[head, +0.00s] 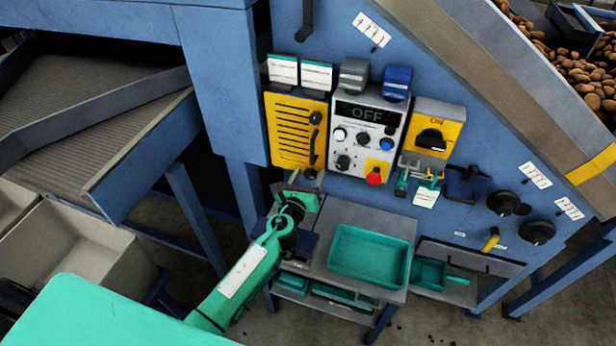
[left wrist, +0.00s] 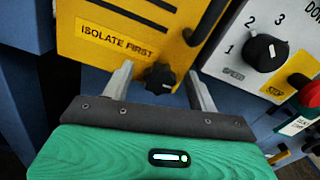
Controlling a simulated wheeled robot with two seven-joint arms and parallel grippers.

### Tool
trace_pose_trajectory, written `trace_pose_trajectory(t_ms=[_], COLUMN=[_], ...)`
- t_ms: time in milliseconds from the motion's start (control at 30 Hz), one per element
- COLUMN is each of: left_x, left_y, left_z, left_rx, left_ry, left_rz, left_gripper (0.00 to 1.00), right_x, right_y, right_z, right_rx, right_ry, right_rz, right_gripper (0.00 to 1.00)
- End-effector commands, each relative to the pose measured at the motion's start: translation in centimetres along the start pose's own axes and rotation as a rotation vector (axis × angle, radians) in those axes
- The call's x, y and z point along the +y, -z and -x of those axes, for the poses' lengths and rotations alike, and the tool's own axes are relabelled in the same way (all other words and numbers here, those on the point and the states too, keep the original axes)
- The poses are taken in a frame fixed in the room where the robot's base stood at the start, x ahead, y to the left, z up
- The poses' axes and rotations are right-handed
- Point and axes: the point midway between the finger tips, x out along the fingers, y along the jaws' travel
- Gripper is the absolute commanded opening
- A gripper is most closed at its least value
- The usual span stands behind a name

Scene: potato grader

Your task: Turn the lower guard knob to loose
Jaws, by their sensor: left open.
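The yellow guard panel (head: 290,145) is on the blue machine face and has slots, a black handle and a small black knob at its top right. The lower guard knob (left wrist: 160,78) is a dark lobed knob below the "ISOLATE FIRST" label at the panel's lower edge. In the head view it is small and partly hidden by my left gripper (head: 306,186). In the left wrist view the open fingers (left wrist: 159,72) stand on either side of the knob, with gaps on both sides. I cannot tell how deep the fingertips reach. My right gripper is out of view.
The control box (head: 367,140) with dials and a red stop button (head: 374,179) is just right of the panel. A yellow isolator switch (head: 432,140) reads ON. A green tray (head: 368,256) stands on a grey bench below. A blue post (head: 225,90) is close at left.

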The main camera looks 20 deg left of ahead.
Motion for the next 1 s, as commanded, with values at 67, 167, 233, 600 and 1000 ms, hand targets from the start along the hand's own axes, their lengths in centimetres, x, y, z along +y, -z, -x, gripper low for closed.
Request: trace_pose_trajectory(t_ms=[67,167,233,600,1000], left_x=[0.0,0.0,0.0,0.0,0.1], left_y=[0.0,0.0,0.0,0.0,0.1], left_z=[0.0,0.0,0.0,0.0,0.0], left_rx=[0.000,0.000,0.000,-0.001,-0.001], left_ry=[0.000,0.000,0.000,0.000,-0.001], left_rz=[0.000,0.000,0.000,0.014,0.227], left_gripper=[0.59,0.55,0.41,0.14,0.14], right_x=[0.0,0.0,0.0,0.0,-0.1], right_y=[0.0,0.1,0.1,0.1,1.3], right_z=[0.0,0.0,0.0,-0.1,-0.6], right_rx=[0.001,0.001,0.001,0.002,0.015], right_ry=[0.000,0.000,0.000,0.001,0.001], right_rz=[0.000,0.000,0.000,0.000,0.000], right_gripper=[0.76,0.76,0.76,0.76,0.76])
